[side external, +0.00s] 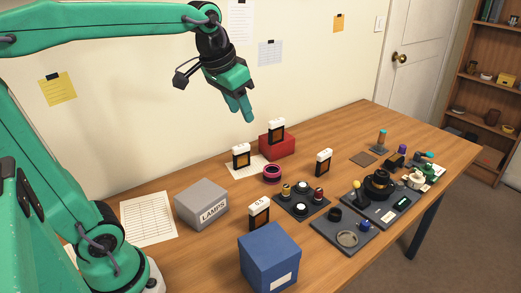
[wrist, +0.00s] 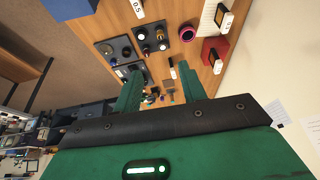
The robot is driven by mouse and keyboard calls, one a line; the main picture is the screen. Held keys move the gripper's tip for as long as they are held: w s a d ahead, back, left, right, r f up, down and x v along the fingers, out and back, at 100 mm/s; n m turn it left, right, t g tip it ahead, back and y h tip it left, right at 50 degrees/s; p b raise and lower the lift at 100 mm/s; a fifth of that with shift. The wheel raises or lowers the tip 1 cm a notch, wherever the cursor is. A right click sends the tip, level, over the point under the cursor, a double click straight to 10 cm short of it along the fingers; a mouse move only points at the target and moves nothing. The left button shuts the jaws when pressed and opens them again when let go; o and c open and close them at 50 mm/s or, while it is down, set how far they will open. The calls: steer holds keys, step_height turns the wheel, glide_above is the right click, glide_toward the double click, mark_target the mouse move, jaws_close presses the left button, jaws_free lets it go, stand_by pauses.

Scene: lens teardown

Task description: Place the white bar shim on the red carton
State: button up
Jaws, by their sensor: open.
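Several look-alike shims with a white bar on top and a dark, orange-centred plate below stand upright. One white bar shim (side external: 277,131) appears to stand on the red carton (side external: 284,149) at the back of the table. Others stand to its left (side external: 241,157), to its right (side external: 323,163) and nearer the front (side external: 259,213). I cannot tell from their looks which one is meant. The carton also shows at the right of the wrist view (wrist: 209,44). My gripper (side external: 243,113) is open and empty, high above the table and up-left of the carton; its fingers are apart in the wrist view (wrist: 158,72).
A grey LAMPS box (side external: 202,204) and a blue box (side external: 269,257) stand left and front. A magenta ring (side external: 272,174), a dark tray of small parts (side external: 303,207) and a larger dark tray (side external: 345,238) occupy the middle. The air around my gripper is clear.

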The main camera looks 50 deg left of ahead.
steer(key=s+d+f+t, duration=0.1)
steer(key=s+d+f, duration=0.2)
steer(key=s+f, duration=0.4)
steer(key=shift+s+f, duration=0.4)
steer(key=shift+s, duration=2.05)
